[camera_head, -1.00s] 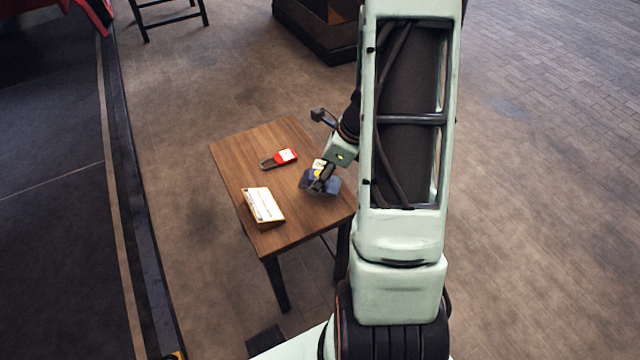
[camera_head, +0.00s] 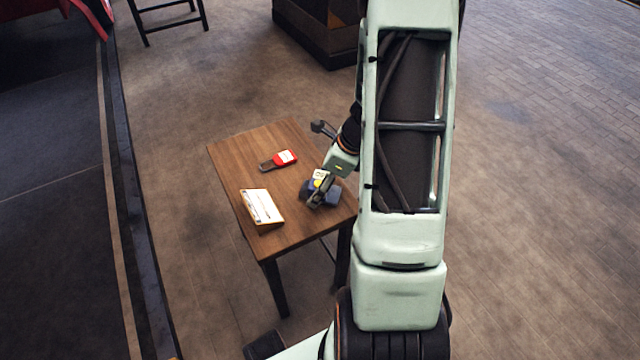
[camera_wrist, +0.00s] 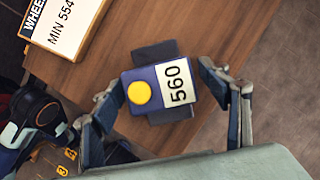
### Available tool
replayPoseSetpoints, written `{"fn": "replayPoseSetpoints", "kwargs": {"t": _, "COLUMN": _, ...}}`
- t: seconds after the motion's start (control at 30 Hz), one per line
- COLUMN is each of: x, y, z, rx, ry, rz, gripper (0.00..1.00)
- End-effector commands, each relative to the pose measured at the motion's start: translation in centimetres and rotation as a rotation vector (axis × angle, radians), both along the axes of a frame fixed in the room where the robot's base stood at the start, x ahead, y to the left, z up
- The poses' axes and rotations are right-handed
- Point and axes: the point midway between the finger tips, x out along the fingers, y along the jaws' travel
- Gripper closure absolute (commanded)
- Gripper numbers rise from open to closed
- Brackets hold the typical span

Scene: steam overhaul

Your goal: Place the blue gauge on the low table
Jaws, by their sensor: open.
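The blue gauge (camera_wrist: 150,78) has a yellow round spot and a white label reading 560. It rests on the low wooden table (camera_head: 240,160), near the table's right side. It also shows in the head view (camera_head: 333,197), partly hidden by my gripper. My gripper (camera_wrist: 162,92) is open, with one finger on each side of the gauge. I see gaps between the fingers and the gauge in the wrist view. In the head view my gripper (camera_head: 320,190) is right over the gauge.
A white sign-like card on a wooden stand (camera_head: 262,207) is at the table's front left. A red device with a dark handle (camera_head: 280,160) lies farther back. A dark crate-like box (camera_head: 320,35) stands on the floor behind.

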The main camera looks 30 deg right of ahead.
Motion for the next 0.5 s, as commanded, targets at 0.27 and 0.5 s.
{"fn": "replayPoseSetpoints", "kwargs": {"t": 0.27, "x": -0.3, "y": -0.6, "z": 2.3, "rx": -0.002, "ry": -0.002, "rz": -0.002, "gripper": 0.31}}
{"fn": "replayPoseSetpoints", "kwargs": {"t": 0.5, "x": -1.7, "y": -2.0, "z": 7.3, "rx": -0.002, "ry": -0.003, "rz": -0.002, "gripper": 0.31}}
